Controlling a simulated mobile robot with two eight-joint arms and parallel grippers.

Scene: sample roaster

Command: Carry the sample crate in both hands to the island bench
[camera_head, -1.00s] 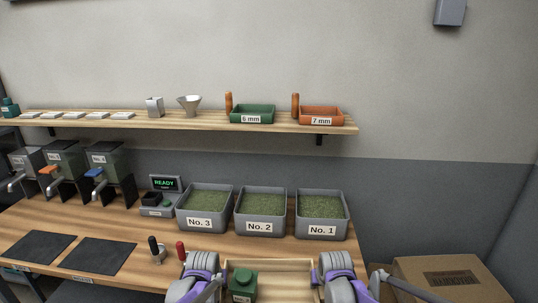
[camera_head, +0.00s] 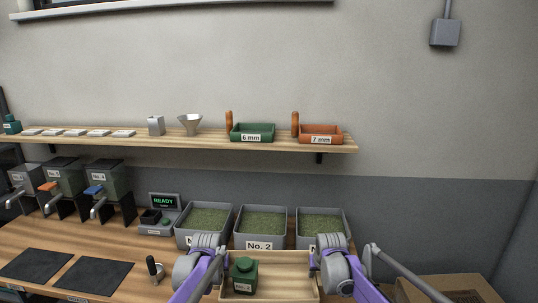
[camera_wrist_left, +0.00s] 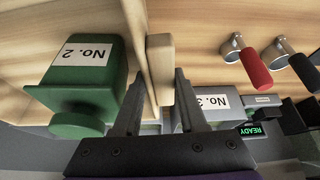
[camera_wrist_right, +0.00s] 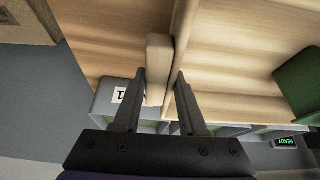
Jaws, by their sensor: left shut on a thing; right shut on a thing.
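The sample crate, a light wooden tray (camera_head: 285,288), is at the bottom middle of the head view, between my two grippers. A green canister (camera_head: 243,275) labelled No. 2 stands inside it at the left; it also shows in the left wrist view (camera_wrist_left: 85,85). My left gripper (camera_wrist_left: 155,95) is shut on the crate's wooden end grip (camera_wrist_left: 160,68). My right gripper (camera_wrist_right: 160,90) is shut on the opposite end grip (camera_wrist_right: 158,65). In the head view the left gripper (camera_head: 220,258) and right gripper (camera_head: 315,262) are at the crate's ends. The crate's underside is hidden.
Beyond the crate is a wooden bench (camera_head: 110,235) with grey bins of green beans, the middle one labelled No. 2 (camera_head: 262,220). A dark mat (camera_head: 93,276) and a black-handled scoop (camera_head: 153,268) lie left. A cardboard box (camera_head: 450,288) stands right. A shelf (camera_head: 180,143) runs above.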

